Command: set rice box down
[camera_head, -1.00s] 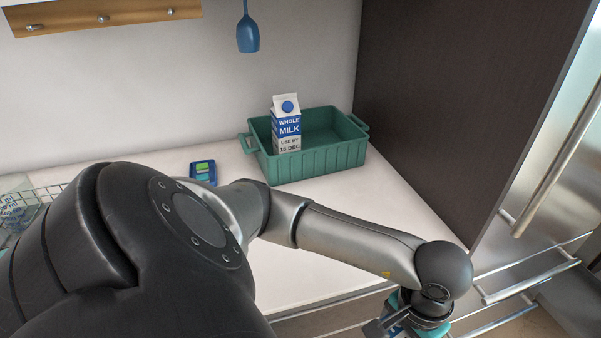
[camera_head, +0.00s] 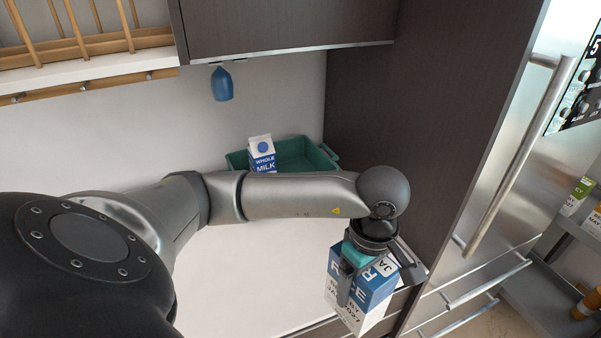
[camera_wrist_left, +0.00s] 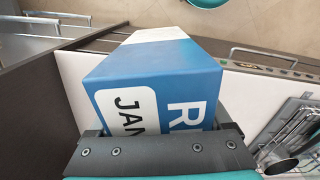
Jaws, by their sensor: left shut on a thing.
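The blue and white rice box (camera_head: 369,290) hangs from my left gripper (camera_head: 358,285) in the head view, near the front right edge of the white counter (camera_head: 250,270). My left gripper is shut on the box from above, and the box looks slightly tilted. In the left wrist view the box (camera_wrist_left: 155,85) fills the middle, between the fingers. I cannot tell whether its bottom touches anything. My right gripper is in neither view.
A green crate (camera_head: 310,157) with a milk carton (camera_head: 262,155) in it stands at the back of the counter. A dark tall panel (camera_head: 420,110) and a steel door with a long handle (camera_head: 515,155) are on the right. A blue utensil (camera_head: 222,84) hangs above.

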